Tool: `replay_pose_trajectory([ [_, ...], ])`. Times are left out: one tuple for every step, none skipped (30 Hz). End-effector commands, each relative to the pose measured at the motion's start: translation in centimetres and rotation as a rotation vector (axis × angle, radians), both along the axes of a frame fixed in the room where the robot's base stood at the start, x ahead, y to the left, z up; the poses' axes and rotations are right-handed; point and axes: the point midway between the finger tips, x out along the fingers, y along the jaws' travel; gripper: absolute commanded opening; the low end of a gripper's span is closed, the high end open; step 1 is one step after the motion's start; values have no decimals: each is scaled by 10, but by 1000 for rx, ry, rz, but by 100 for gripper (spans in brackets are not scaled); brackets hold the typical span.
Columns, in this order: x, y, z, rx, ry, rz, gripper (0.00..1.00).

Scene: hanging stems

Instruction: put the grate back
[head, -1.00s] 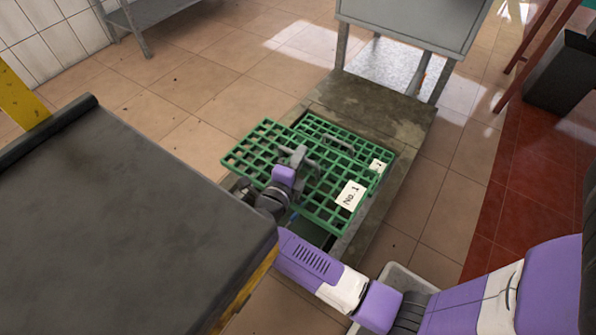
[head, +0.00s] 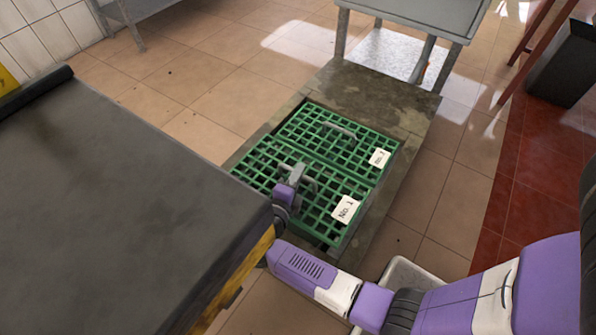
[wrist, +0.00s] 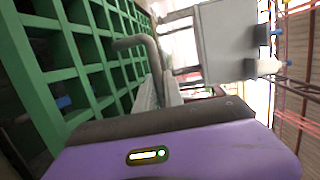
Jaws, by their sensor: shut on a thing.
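The green grate labelled No. 1 (head: 328,208) lies over the near part of the floor pit, beside the green grate labelled No. 2 (head: 364,146). Their facing edges run close together and look parallel. My gripper (head: 300,175) is shut on the grey handle of grate No. 1. In the wrist view the handle (wrist: 152,58) runs into the jaws (wrist: 162,92), with the green bars (wrist: 78,60) at left. I cannot tell whether grate No. 1 sits fully flush. Its left corner is partly hidden by the dark table.
The dark-topped table (head: 120,200) with a yellow edge fills the left, close to my arm. A concrete surround (head: 385,100) frames the pit. A grey metal stand (head: 415,22) is behind it. A pale bin (head: 405,275) is at the lower right. Tiled floor is clear beyond.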

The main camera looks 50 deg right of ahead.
Motion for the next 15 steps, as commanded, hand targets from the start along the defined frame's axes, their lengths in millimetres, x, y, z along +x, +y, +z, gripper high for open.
replay_pose_trajectory([
  [1, 0, -8, -4, -2, 1, 0],
  [1, 0, -13, -4, -1, 1, 0],
  [1, 0, -18, -4, -1, 1, 0],
  [1, 0, -22, -4, -2, 1, 0],
  [1, 0, -26, -4, -2, 1, 0],
  [1, 0, -29, -3, -3, 0, 0],
  [1, 0, -31, -3, -3, 0, 0],
  [1, 0, -31, -3, -3, 0, 0],
  [2, 0, -31, -3, -3, 0, 0],
  [2, 0, -31, -3, -4, 0, 0],
  [2, 0, -30, -3, -4, 0, 0],
  [2, 0, -30, -3, -4, 0, 0],
  [1, 0, -30, -3, -4, 0, 0],
  [1, 0, -30, -3, -4, 0, 0],
  [1, 0, -30, -3, -3, 0, 0],
])
